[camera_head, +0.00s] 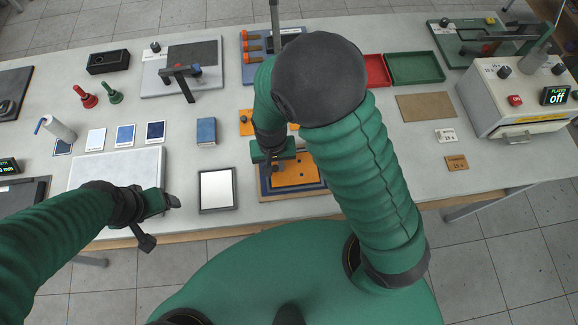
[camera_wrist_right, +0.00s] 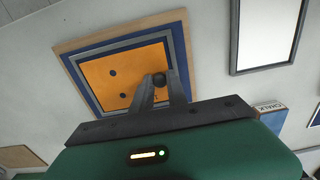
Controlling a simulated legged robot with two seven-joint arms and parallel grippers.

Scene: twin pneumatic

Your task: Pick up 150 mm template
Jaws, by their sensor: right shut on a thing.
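An orange plate with small dark holes (camera_head: 308,172), which I take for the template, lies in a blue-edged frame on a wooden board in front of me. It also shows in the wrist view (camera_wrist_right: 108,62). My right gripper (camera_head: 273,167) is over the plate's left part. In the wrist view its fingers (camera_wrist_right: 160,84) are shut on a dark knob (camera_wrist_right: 158,80) on the plate. The plate looks seated in its frame; any lift is too small to tell. My left gripper (camera_head: 170,202) hangs empty over the table's front left; its finger gap is unclear.
A framed white panel (camera_head: 216,189) lies just left of the board. A blue block (camera_head: 206,131) stands behind it. More orange pieces (camera_head: 246,122) show behind the board, partly hidden by my right arm. A grey box machine (camera_head: 520,100) stands at the right.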

